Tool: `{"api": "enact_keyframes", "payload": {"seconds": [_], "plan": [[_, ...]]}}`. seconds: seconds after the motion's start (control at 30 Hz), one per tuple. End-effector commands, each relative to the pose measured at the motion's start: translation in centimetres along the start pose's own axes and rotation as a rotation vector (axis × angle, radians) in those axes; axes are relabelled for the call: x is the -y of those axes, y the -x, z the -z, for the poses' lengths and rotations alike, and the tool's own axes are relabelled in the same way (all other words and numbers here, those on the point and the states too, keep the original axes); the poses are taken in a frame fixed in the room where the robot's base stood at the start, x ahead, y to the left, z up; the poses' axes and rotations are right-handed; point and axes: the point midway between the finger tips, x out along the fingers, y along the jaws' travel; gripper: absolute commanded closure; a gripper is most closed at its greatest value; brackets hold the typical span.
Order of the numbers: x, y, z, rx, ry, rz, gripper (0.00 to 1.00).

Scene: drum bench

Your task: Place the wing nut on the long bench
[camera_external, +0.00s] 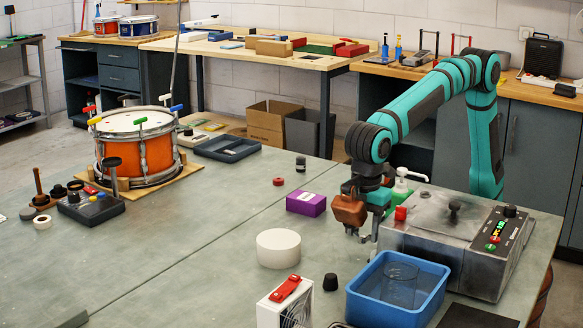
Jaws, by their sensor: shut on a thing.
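My gripper (358,236) hangs at the end of the teal arm, above the grey-green table, just left of the metal box. A brown block-like part shows at its wrist. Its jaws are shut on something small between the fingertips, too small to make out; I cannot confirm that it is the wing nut. Several coloured winged pieces, including a yellow one (94,121) and a green one (141,121), stand around the top of the orange drum (137,152). A long wooden bench (220,47) stands against the back wall with flat boxes and boards on it.
Near my gripper are a purple box (305,204), a white roll (278,248), a metal box with a control panel (440,235) and a blue tub (434,318). A cardboard box (268,122) sits on the floor before the bench. The table's middle left is mostly clear.

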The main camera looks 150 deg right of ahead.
Motion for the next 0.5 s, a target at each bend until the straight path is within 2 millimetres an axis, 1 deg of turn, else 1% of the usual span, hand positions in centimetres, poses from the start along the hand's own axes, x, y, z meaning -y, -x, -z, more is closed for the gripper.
{"api": "enact_keyframes", "payload": {"seconds": [0.03,0.13,0.5], "plan": [[0.0,-0.7,0.0,0.002,0.0,0.0,0.75],[0.0,-1.6,0.0,0.001,0.0,0.0,0.75],[0.0,-1.9,0.0,0.0,0.0,0.0,0.75]]}}
